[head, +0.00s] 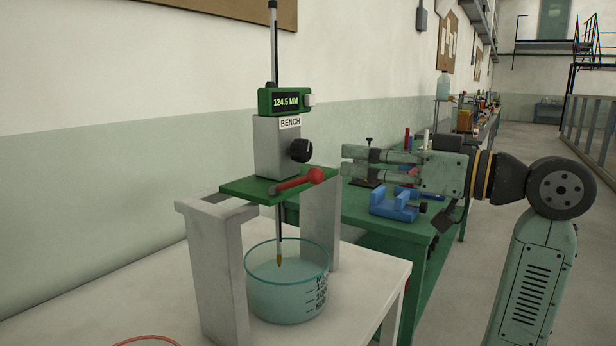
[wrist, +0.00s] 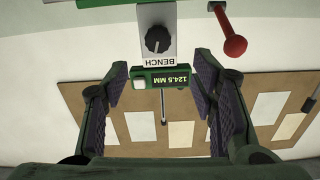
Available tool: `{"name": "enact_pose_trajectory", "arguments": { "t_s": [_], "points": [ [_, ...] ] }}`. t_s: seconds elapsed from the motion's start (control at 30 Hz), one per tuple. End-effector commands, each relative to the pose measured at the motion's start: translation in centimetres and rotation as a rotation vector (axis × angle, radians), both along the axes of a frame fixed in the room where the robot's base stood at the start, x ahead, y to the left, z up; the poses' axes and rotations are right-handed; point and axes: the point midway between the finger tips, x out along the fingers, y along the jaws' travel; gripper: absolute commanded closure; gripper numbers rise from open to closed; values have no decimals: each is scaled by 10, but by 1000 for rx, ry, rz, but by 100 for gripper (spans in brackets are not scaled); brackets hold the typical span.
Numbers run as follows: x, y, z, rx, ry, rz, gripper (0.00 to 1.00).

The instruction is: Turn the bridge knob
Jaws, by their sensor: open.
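A point gauge stands on a bridge over a beaker, with a grey block labelled BENCH. A black knob (head: 301,151) sits on the block's right side; it faces me in the upside-down wrist view (wrist: 158,40), with a pale pointer line. The green display (head: 286,101) reads 124.5 MM, also in the wrist view (wrist: 163,78). A red-knobbed lever (head: 300,181) sticks out from the green bridge plate (head: 240,188). My gripper (head: 346,161) is open and empty, to the right of the black knob and apart from it. Its padded fingers (wrist: 162,70) flank the display in the wrist view.
The glass beaker (head: 287,285) with liquid stands under the bridge, the gauge's rod dipping into it. The grey bridge legs (head: 218,270) stand on a white table. A blue holder (head: 393,205) sits on the green bench behind, below my gripper. A wall runs along the left.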

Motion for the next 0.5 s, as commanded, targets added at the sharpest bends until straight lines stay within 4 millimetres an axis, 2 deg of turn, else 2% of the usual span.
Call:
{"name": "enact_pose_trajectory", "arguments": {
  "t_s": [0.03, 0.17, 0.5],
  "points": [
    [3, 1, -4, -21, -29, 0, 48],
    [9, 9, 2, -39, -55, 3, 48],
    [42, 59, 3, -37, -52, 4, 48]
  ]
}}
